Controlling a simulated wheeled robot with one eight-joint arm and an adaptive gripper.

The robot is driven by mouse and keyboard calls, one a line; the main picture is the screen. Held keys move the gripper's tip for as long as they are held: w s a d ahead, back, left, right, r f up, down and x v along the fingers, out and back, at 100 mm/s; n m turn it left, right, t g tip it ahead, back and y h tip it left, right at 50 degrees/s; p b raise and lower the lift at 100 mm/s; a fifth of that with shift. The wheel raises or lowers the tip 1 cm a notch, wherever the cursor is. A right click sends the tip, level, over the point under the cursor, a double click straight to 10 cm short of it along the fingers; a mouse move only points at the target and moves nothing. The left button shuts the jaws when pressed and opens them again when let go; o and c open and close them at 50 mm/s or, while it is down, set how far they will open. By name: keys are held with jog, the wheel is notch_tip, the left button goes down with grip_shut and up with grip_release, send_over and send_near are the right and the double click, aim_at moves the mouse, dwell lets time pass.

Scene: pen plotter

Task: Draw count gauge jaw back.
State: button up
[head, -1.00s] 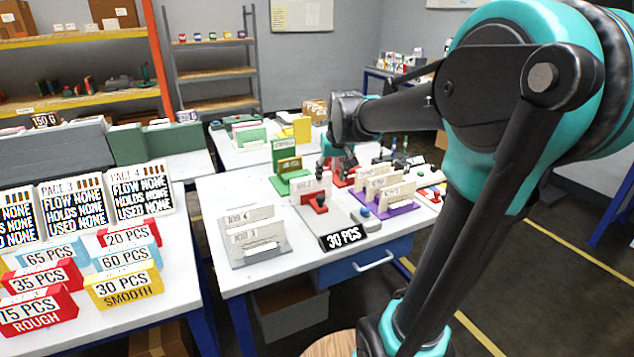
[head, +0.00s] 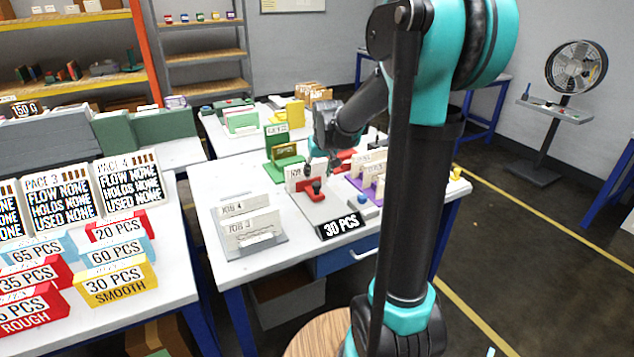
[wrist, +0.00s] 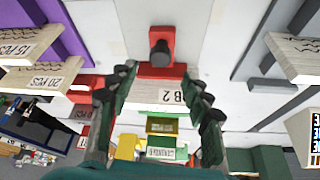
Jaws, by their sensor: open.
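The count gauge (head: 322,208) is a pale plate on the middle table, with a black "30 PCS" display (head: 341,226) at its near end. Its red jaw (head: 314,194) carries a black knob (wrist: 160,52) and stands against a pale card marked 2 (wrist: 150,94). The jaw also shows in the wrist view (wrist: 160,70). My gripper (wrist: 160,92) is open and empty above the gauge. Its fingers are spread to either side of the card in the wrist view, with the knob beyond the fingertips. In the head view my gripper (head: 324,163) is small and partly covers the gauge's far end.
JOB 3 and JOB 4 cards (head: 250,226) stand in a grey holder left of the gauge. A purple rack (head: 360,188) of pale cards stands close on the right. A green holder (head: 284,162) is behind. Labelled blocks (head: 115,282) fill the left table.

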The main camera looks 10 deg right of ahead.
aim_at(317, 183)
jog(key=shift+x, duration=2.85)
jog(key=shift+c, duration=0.2)
grip_shut()
